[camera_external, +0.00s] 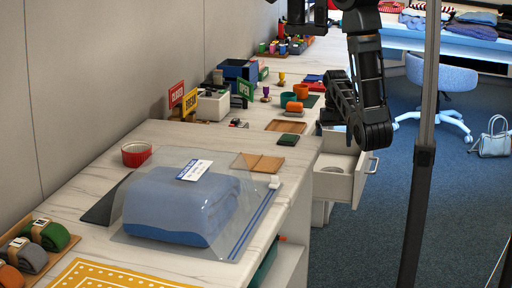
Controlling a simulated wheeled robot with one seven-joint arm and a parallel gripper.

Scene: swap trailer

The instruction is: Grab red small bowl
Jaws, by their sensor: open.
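A small red round bowl (136,154) stands upright on the pale marbled counter (85,185), near the wall at the left. Nothing touches it. My arm hangs at the upper right in the external view, well to the right of the bowl and apart from it. The arm is bent, with its dark links over the right edge of the counter. I cannot make out the fingers of my gripper.
A clear zip bag with folded blue cloth (180,205) lies right of the bowl. Rolled cloths (45,235) are at the lower left. Signs (183,101) stand behind the bowl. Orange and green cups (294,100) stand farther back. A drawer (338,175) is open.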

